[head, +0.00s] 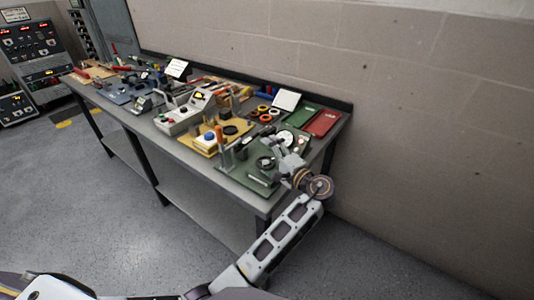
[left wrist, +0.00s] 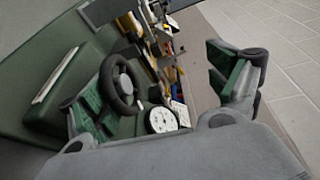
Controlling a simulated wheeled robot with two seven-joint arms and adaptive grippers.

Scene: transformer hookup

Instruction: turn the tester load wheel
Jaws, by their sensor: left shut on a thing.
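The tester load wheel (left wrist: 122,86) is a black spoked handwheel on a green panel. In the left wrist view it stands next to the finger with the green pad at left. In the head view the wheel (head: 265,162) is at the right end of the bench, just left of my left gripper (head: 285,162). A round white dial (left wrist: 162,119) sits beside the wheel. My right gripper is not in view.
The grey bench (head: 180,147) is crowded with tools and devices along its length. A yellow board (head: 208,147) lies left of the tester, and green and red panels (head: 322,123) lie behind it. A block wall stands behind; the floor in front is clear.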

